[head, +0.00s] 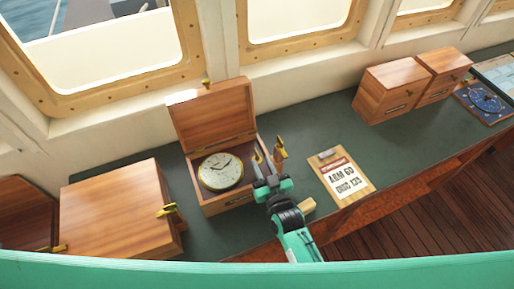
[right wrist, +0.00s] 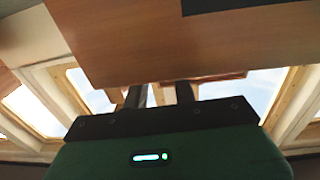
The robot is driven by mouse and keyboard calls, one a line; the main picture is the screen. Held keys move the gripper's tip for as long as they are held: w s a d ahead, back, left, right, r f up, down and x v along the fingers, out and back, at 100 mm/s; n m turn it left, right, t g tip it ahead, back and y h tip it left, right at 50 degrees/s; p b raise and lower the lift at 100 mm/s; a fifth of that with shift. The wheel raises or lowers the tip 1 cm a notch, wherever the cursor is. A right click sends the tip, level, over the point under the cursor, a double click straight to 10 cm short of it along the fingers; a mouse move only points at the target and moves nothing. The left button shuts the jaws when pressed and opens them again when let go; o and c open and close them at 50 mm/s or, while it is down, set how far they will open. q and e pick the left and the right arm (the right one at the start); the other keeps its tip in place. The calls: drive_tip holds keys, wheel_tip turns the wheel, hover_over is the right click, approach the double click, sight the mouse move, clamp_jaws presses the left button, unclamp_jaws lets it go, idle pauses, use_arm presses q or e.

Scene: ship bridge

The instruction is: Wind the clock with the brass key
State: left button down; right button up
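The clock (head: 221,171), with a pale round dial and brass rim, lies face up in an open wooden box (head: 228,204). The box lid (head: 213,113) stands raised behind it. My right gripper (head: 269,153) is at the box's right side, just right of the clock, its two yellow-tipped fingers apart with nothing visible between them. The right wrist view shows the dark fingers (right wrist: 160,95) spaced apart below a wooden surface (right wrist: 140,45). I cannot make out the brass key in either view. My left gripper is not in view.
A clipboard with a printed card (head: 341,181) lies right of my right gripper. A small pale block (head: 307,206) is beside my right wrist. A closed wooden box (head: 115,207) stands left, two small cabinets (head: 391,89) back right. The green counter (head: 310,130) behind the clipboard is clear.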

sight(257, 156)
drive_tip(key=shift+p+x, duration=0.8)
drive_tip(key=shift+x, duration=1.95)
clamp_jaws()
